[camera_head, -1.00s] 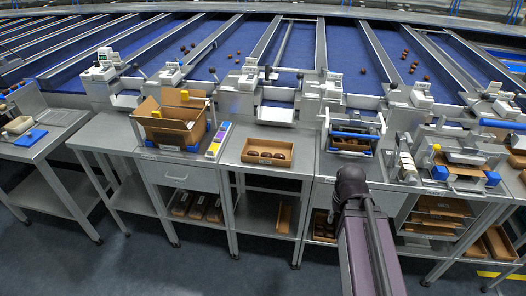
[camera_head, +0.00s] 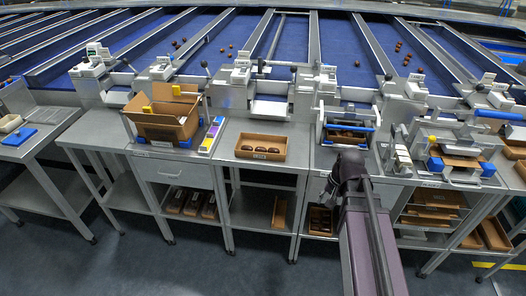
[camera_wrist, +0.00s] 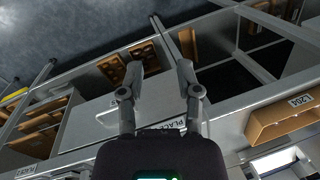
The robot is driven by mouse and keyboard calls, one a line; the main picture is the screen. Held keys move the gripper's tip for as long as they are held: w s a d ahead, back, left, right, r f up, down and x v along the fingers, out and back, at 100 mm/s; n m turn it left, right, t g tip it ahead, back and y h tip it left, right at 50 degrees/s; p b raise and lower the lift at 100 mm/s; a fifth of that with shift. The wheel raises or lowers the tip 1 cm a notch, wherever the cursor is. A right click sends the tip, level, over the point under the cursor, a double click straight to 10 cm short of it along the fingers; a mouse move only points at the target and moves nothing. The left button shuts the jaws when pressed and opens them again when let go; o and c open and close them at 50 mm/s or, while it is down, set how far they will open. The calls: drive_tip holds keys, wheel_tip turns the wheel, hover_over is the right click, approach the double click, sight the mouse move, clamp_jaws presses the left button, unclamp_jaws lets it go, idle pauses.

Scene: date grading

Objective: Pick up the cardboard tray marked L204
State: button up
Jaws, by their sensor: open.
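The cardboard tray marked L204 (camera_wrist: 270,124) is at the right of the wrist view, its label readable on its front wall. In the head view a low cardboard tray (camera_head: 261,156) holding a few brown dates sits on the middle metal table; its label is too small to read there. My gripper (camera_wrist: 161,72) is open and empty in the wrist view, left of the tray and apart from it.
A taller open cardboard box (camera_head: 163,128) stands on the table to the left, beside a colour-striped strip (camera_head: 210,136). A machine with a blue bar (camera_head: 347,127) stands right of the tray. More cardboard trays (camera_head: 190,203) lie on lower shelves. The floor in front is clear.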

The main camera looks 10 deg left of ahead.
drive_tip(key=w+a+r+m+y+b, duration=0.1)
drive_tip(key=w+a+m+y+b, duration=0.1)
drive_tip(key=w, duration=0.4)
drive_tip(key=w+a+r+m+y+b, duration=0.1)
drive_tip(key=w+a+r+m+y, duration=0.1)
drive_tip(key=w+m+y, duration=0.3)
drive_tip(key=w+a+r+m+y+b, duration=0.1)
drive_tip(key=w+a+m+y+b, duration=0.1)
drive_tip(key=w+m, duration=0.5)
drive_tip(key=shift+w+a+r+y+b, duration=0.15)
drive_tip(key=shift+w+a+y, duration=0.2)
drive_tip(key=shift+w, duration=0.3)
drive_tip(key=shift+w+a+r+y+b, duration=0.1)
drive_tip(key=shift+w+a+y+b, duration=0.1)
drive_tip(key=shift+w+y, duration=0.35)
drive_tip(key=shift+w+r+m, duration=0.25)
drive_tip(key=shift+w+m, duration=0.05)
drive_tip(key=shift+m, duration=0.2)
drive_tip(key=shift+a+f, duration=0.1)
drive_tip(key=shift+a, duration=0.05)
drive_tip(key=b+x, duration=0.3)
drive_tip(key=x, duration=0.4)
drive_tip(key=shift+w, duration=0.1)
drive_tip(key=shift+a+f, duration=0.2)
drive_tip(key=shift+a, duration=0.45)
